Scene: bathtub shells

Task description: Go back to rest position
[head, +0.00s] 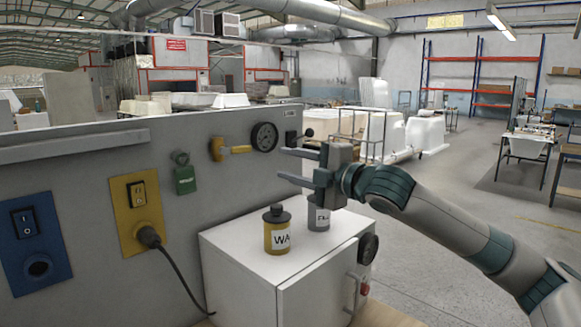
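My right gripper (281,163) reaches in from the right and points left, in front of the grey panel and above the white cabinet. Its two fingers are apart with nothing between them. Below it, a yellow bottle with a dark cap (277,230) stands upright on the cabinet top. A grey canister (318,217) stands beside it, its upper part hidden behind my gripper. My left gripper is not in view.
The white cabinet (240,265) has a red button and a dark dial. The grey panel (90,165) carries a blue switch plate (36,245), a yellow switch plate (137,208) with a plugged-in cable, a green padlock (185,180) and a yellow-handled valve (232,149). Open floor lies at right.

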